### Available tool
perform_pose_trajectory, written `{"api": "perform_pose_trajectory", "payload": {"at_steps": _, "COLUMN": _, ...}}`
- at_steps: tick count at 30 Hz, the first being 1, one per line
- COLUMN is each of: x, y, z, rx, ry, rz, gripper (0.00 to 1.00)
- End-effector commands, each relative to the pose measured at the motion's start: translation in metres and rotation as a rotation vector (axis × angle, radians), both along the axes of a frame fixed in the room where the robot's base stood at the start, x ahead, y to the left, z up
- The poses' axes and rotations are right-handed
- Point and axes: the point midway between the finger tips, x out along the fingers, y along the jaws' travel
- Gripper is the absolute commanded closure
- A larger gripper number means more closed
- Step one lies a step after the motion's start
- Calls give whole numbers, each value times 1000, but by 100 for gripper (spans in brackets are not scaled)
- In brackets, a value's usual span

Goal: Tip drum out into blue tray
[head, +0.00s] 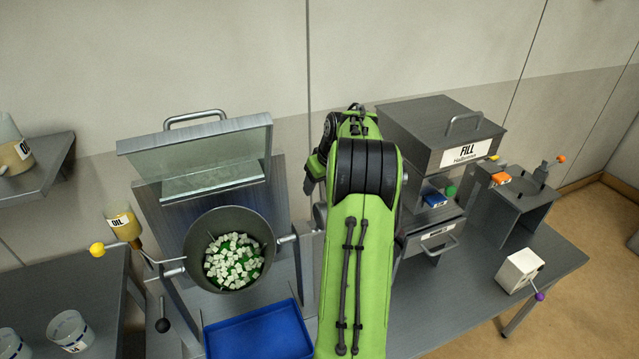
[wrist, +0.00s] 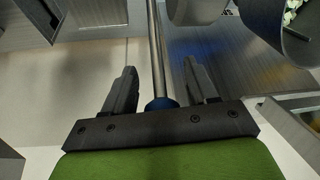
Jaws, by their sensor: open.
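The grey drum (head: 228,218) hangs in its frame, its mouth facing up and toward the head camera, with many white and green cubes (head: 233,262) inside. Part of the drum (wrist: 284,45) also shows at the upper right of the wrist view. The blue tray (head: 258,332) lies below and in front of the drum and looks empty where visible. My gripper (wrist: 160,68) is open, its fingers on either side of a thin metal rod (wrist: 155,45) with a dark blue knob (wrist: 161,103) close to the palm. In the head view my green arm hides the fingers.
A yellow-knobbed crank (head: 97,250) sticks out left of the drum. A raised glass hood (head: 212,150) stands behind it. An oil bottle (head: 122,222) is at the left. The FILL cabinet (head: 440,130) and a white box (head: 519,270) stand to the right.

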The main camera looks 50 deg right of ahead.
Motion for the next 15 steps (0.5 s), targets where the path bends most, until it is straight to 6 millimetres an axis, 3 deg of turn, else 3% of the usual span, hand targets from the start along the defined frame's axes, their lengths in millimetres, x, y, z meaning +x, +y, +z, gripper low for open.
{"api": "perform_pose_trajectory", "payload": {"at_steps": 6, "x": 0, "y": 0, "z": 0, "rx": 0, "ry": 0, "rz": 0, "gripper": 43}}
{"api": "perform_pose_trajectory", "payload": {"at_steps": 15, "x": 0, "y": 0, "z": 0, "rx": 0, "ry": 0, "rz": 0, "gripper": 89}}
